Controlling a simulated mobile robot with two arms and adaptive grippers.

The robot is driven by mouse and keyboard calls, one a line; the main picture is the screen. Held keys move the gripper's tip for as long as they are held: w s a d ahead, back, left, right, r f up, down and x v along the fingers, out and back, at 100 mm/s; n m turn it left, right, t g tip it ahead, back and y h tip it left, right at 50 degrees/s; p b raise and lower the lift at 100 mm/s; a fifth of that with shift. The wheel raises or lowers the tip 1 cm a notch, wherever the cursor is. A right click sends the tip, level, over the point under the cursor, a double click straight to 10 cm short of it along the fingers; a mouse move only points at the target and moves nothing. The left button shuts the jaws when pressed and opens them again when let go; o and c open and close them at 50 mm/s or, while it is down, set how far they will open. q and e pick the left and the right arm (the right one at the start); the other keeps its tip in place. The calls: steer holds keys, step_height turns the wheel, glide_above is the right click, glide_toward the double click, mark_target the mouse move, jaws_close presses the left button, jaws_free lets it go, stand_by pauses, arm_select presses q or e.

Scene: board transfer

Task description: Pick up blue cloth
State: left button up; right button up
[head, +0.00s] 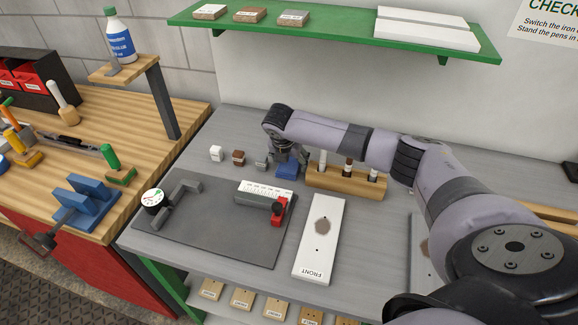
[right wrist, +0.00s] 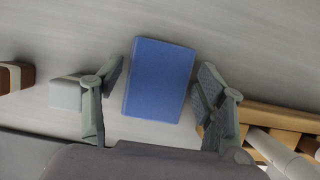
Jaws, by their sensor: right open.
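The blue cloth (head: 287,171) is a small folded block lying on the grey bench, left of the wooden pen rack. In the right wrist view the cloth (right wrist: 160,80) is a blue rectangle between the two fingers. My right gripper (right wrist: 160,98) is open, with one finger on each side of the cloth and a gap on both sides. In the head view my right gripper (head: 286,158) points down over the cloth and hides part of it. My left gripper is not in view.
The wooden rack (head: 345,183) with several pens stands close right of the cloth. Small blocks, one brown (head: 238,157) and one white (head: 216,153), stand left. A dark plate (head: 200,235) with gauges and a white FRONT board (head: 320,240) lie nearer. A green shelf (head: 330,33) hangs above.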

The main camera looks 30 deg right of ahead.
mark_target(289, 163)
steer(key=shift+f, duration=0.2)
stand_by(0.3)
steer(key=shift+c, duration=0.2)
steer(key=shift+s+a, duration=0.1)
steer(key=shift+s, duration=0.05)
steer(key=c, duration=0.8)
steer(key=shift+b, duration=0.35)
steer(key=r, duration=0.5)
steer(key=r+b, duration=0.1)
steer(key=r, duration=0.4)
steer(key=shift+w+r, duration=0.2)
steer(key=shift+r, duration=0.05)
